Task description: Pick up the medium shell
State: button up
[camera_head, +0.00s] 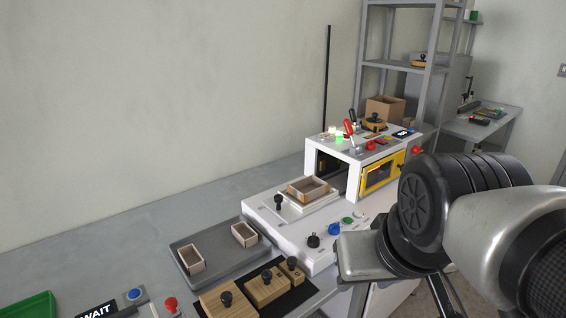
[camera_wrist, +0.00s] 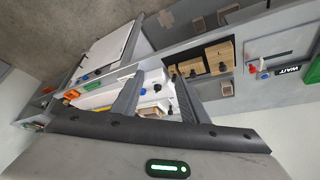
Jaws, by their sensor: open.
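Three open wooden shells show in the head view. The widest shell (camera_head: 309,197) sits on a white plate on the machine. Two smaller shells, a left one (camera_head: 191,269) and a right one (camera_head: 245,242), stand apart on the grey tray (camera_head: 216,270). I cannot tell for certain which is the medium one. My gripper (camera_wrist: 157,82) is open, its two dark fingers spread with nothing held between them. In the wrist view the shell on the machine (camera_wrist: 152,113) shows between the fingers, at a distance. In the head view my arm is at the right, away from the tray.
Wooden blocks with black knobs (camera_head: 222,302) lie on a black mat in front of the tray. The white machine (camera_head: 276,233) has knobs and a yellow-framed housing (camera_head: 382,178). A green bin (camera_head: 32,306) is at the lower left. The bench behind the tray is clear.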

aim_at(305, 190)
jog(key=i+l+u, duration=0.15)
jog(key=l+u, duration=0.1)
jog(key=l, duration=0.3)
jog(key=i+l+u, duration=0.15)
jog(key=l, duration=0.15)
jog(key=i+l+u, duration=0.2)
jog(key=l, duration=0.15)
jog(key=i+l+u, duration=0.2)
jog(key=l, duration=0.15)
jog(key=k, duration=0.1)
